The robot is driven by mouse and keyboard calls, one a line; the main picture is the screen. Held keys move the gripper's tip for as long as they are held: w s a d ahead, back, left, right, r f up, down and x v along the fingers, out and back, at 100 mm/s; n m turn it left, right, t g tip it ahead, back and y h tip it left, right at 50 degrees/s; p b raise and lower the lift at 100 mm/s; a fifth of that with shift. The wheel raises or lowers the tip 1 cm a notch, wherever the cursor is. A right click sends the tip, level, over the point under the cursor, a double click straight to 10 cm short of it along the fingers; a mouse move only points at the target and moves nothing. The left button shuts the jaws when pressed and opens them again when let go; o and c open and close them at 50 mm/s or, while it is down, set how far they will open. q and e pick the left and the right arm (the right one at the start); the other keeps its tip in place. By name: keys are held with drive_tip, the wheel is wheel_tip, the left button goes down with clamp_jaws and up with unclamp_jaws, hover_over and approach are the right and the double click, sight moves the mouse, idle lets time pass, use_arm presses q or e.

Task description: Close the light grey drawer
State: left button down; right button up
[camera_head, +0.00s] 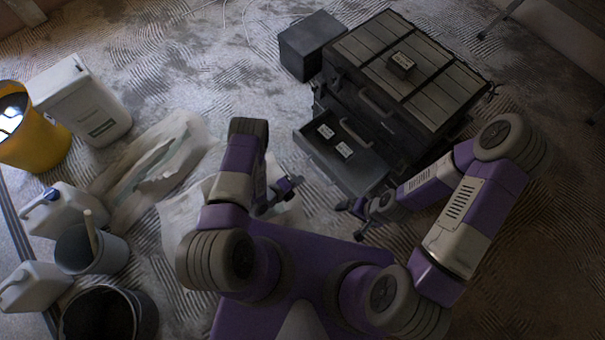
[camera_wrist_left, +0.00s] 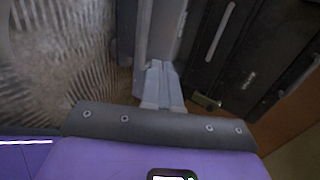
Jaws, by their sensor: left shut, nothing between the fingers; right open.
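The grey drawer (camera_head: 371,181) is pulled out from the lower part of a dark chest (camera_head: 345,93). Two small dark boxes with white labels (camera_head: 325,131) (camera_head: 344,150) lie in it. My left gripper (camera_head: 297,182) is shut and empty, to the left of the drawer's front. In the left wrist view its shut fingers (camera_wrist_left: 161,82) point toward a light grey panel (camera_wrist_left: 158,28), which looks like part of the drawer; I cannot tell whether they touch it. My right gripper (camera_head: 348,212) is open, near the drawer's front right corner.
Another labelled box (camera_head: 401,64) sits on the chest's slatted top. A dark box (camera_head: 309,44) stands behind left. Crumpled sheeting (camera_head: 165,165), a yellow bucket (camera_head: 40,140), a white container (camera_head: 88,105), jugs and pails fill the left. The floor between sheeting and chest is mostly clear.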

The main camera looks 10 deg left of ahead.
use_arm(q)
drive_tip(key=b, duration=0.3)
approach(324, 165)
wheel_tip(324, 165, down, 3)
drive_tip(key=w+d, duration=0.1)
drive_tip(key=w+d+b, duration=0.1)
drive_tip(key=w, duration=0.1)
drive_tip(key=shift+w+d, duration=0.35)
drive_tip(key=shift+w+d+r, duration=0.1)
drive_tip(key=shift+w+d, duration=0.2)
drive_tip(key=shift+w, duration=0.05)
